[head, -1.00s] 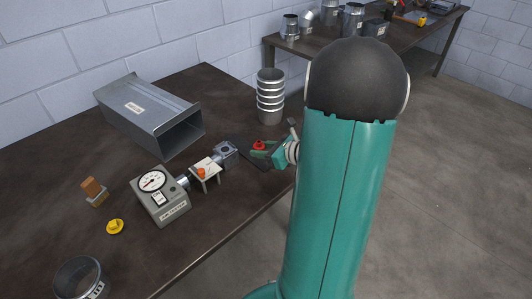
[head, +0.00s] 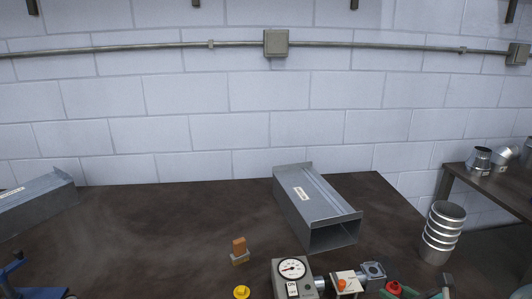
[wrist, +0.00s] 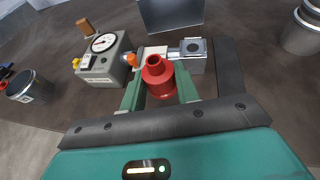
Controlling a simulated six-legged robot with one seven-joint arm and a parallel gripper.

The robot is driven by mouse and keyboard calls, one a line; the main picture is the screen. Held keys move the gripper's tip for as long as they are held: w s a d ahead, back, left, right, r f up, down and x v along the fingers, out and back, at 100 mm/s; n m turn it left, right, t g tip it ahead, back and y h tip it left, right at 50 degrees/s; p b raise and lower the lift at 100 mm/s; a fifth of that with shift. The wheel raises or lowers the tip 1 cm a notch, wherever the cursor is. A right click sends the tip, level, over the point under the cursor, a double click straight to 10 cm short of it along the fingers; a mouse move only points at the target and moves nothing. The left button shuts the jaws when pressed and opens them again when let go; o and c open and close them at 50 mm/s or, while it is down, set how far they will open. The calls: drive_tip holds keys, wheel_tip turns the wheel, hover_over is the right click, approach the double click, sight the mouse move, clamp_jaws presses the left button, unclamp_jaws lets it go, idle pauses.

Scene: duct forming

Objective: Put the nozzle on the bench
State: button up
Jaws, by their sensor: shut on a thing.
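The red nozzle (wrist: 158,78) is a stepped cylinder with a hollow top. In the wrist view it stands between the two green fingers of my gripper (wrist: 160,92), which is shut on it. The head view shows the nozzle (head: 393,288) and part of my gripper (head: 388,294) at the bottom edge, right of centre. The dark brown bench (head: 150,225) spans the lower head view. I cannot tell whether the nozzle touches the bench.
A gauge box (head: 293,277) and a small white stand with an orange knob (head: 347,283) are close to my gripper. A rectangular duct (head: 315,208) lies behind them. Ringed cylinders (head: 441,232) stand right. The bench's left middle is clear.

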drive_tip(key=w+a, duration=0.2)
drive_tip(key=w, duration=0.1)
drive_tip(key=w+a, duration=0.3)
drive_tip(key=w+a+f, duration=0.1)
drive_tip(key=w+a, duration=0.2)
drive_tip(key=w, duration=0.1)
drive_tip(key=shift+w, duration=0.1)
drive_tip(key=w+a, duration=0.2)
drive_tip(key=a, duration=0.1)
drive_tip(key=w+a+f, duration=0.1)
drive_tip(key=a, duration=0.3)
drive_tip(key=w+a+f, duration=0.1)
drive_tip(key=w+a, duration=0.1)
drive_tip(key=a, duration=0.1)
drive_tip(key=shift+w+a, duration=0.3)
drive_tip(key=shift+w, duration=0.05)
drive_tip(key=shift+a+f, duration=0.1)
drive_tip(key=shift+a, duration=0.1)
drive_tip(key=shift+a+n, duration=0.1)
drive_tip(key=shift+n, duration=0.2)
